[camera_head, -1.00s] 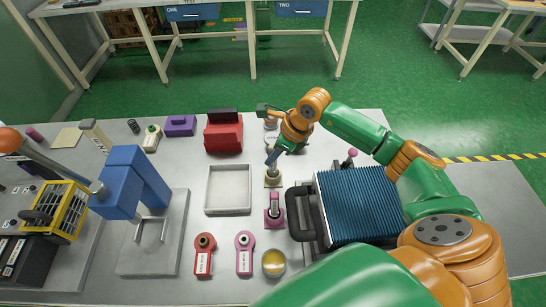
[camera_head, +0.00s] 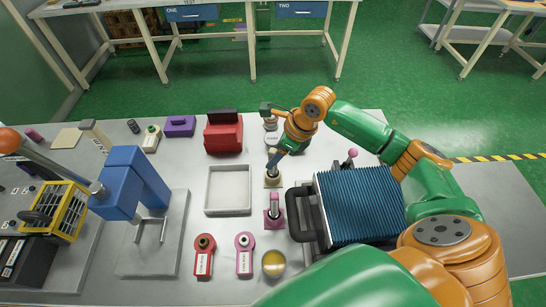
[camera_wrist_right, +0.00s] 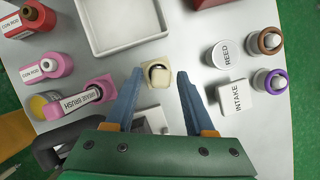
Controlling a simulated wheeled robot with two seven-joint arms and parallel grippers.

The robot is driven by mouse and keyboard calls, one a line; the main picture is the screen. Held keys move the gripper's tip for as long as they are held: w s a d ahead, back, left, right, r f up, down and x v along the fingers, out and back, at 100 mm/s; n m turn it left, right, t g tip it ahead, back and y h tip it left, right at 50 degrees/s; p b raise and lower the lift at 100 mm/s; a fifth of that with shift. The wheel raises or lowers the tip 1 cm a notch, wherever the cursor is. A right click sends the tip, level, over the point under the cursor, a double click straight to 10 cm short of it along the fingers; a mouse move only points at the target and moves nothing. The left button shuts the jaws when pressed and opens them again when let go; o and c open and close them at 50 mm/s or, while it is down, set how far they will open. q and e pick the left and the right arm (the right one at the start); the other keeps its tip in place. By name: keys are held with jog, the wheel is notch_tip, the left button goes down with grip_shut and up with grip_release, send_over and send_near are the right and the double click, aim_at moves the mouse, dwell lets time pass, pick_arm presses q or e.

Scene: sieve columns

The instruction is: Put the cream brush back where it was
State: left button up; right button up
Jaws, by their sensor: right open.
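A cream piece with a square base (camera_head: 273,181), seemingly the cream brush in its holder, stands upright on the table. In the right wrist view its pale top and dark inner edge (camera_wrist_right: 158,75) lie between my two blue fingertips. My right gripper (camera_head: 274,160) is open just above it, with a finger on each side and no clear grip; its fingers also show in the wrist view (camera_wrist_right: 160,73). The fingers partly hide the cream piece in the head view. My left gripper is not in view.
A pink brush stand (camera_head: 274,222) is close in front. A blue ribbed block with a black handle (camera_head: 358,205) stands right. A white tray (camera_head: 228,190) lies left. White REED (camera_wrist_right: 222,54) and INTAKE (camera_wrist_right: 233,95) pieces are near the right finger. A blue press (camera_head: 130,180) stands farther left.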

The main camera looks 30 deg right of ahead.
jog(key=b+v, duration=0.1)
jog(key=v, duration=0.9)
jog(key=shift+b, duration=0.35)
